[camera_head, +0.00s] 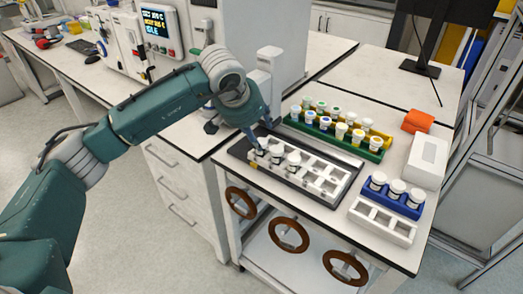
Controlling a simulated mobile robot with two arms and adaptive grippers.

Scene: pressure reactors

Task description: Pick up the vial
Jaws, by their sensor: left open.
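A white rack (318,180) on a dark tray (238,149) holds several vials with white caps at its left end; its right slots look empty. The leftmost vial (262,144) stands upright right beside my left gripper (261,133). A second vial (277,154) and a third vial (293,161) stand to its right. My left gripper points down at the left end of the rack and is open. Its fingers partly hide that end, and I cannot tell whether they touch a vial. My right gripper is not in view.
A green rack (372,155) with several capped vials stands behind. To the right are a blue rack (408,208) with three vials, a white rack (378,217), a white box (428,158) and an orange item (418,121). A grey instrument (270,68) stands behind the gripper.

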